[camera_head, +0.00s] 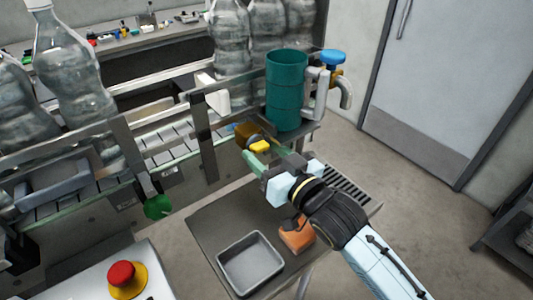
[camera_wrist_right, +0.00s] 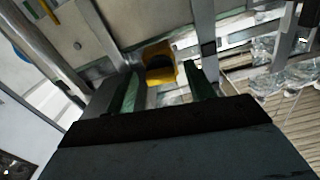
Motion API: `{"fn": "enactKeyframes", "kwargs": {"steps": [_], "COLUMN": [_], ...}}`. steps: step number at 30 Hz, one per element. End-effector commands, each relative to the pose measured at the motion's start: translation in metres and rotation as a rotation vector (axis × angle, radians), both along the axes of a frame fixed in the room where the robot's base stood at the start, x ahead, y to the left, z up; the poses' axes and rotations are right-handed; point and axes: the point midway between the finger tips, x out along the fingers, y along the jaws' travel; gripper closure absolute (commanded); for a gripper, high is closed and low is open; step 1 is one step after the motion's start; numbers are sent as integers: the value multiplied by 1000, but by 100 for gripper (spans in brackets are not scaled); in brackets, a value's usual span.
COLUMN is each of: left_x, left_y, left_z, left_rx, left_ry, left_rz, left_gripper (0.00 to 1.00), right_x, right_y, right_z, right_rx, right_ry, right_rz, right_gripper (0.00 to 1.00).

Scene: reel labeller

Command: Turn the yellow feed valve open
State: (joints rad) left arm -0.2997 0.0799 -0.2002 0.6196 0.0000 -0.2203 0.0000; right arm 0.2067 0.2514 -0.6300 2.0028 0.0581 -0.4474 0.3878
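The yellow feed valve (camera_head: 260,147) sits low on the machine's front, left of the teal tank. In the right wrist view its yellow body (camera_wrist_right: 161,64) with a dark middle lies ahead, between the lines of my two fingers. My right gripper (camera_head: 263,158) is at the valve in the head view. Its green fingers (camera_wrist_right: 163,82) are apart, with visible gaps to the valve on both sides; I cannot tell how far the tips reach past it. My left gripper is not in view.
A teal tank (camera_head: 286,92) with a blue-handled tap (camera_head: 333,58) stands behind the gripper. Large clear bottles (camera_head: 75,70) line the conveyor. A grey tray (camera_head: 250,262) and an orange object (camera_head: 296,236) are on the low table. A red button (camera_head: 122,273) is at bottom left.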

Motion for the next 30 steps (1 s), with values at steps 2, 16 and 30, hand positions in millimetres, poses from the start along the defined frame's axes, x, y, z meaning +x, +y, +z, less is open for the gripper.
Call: {"fn": "enactKeyframes", "kwargs": {"steps": [2,16,30], "left_x": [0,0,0], "left_y": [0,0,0], "left_z": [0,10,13], "left_rx": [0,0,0], "left_ry": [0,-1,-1], "left_rz": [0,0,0], "left_gripper": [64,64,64], "right_x": [0,0,0], "right_y": [0,0,0], "right_z": [0,2,0], "right_rx": [0,-61,-108], "right_ry": [0,-42,-79], "right_rz": [0,0,2], "right_gripper": [57,89,50]}}
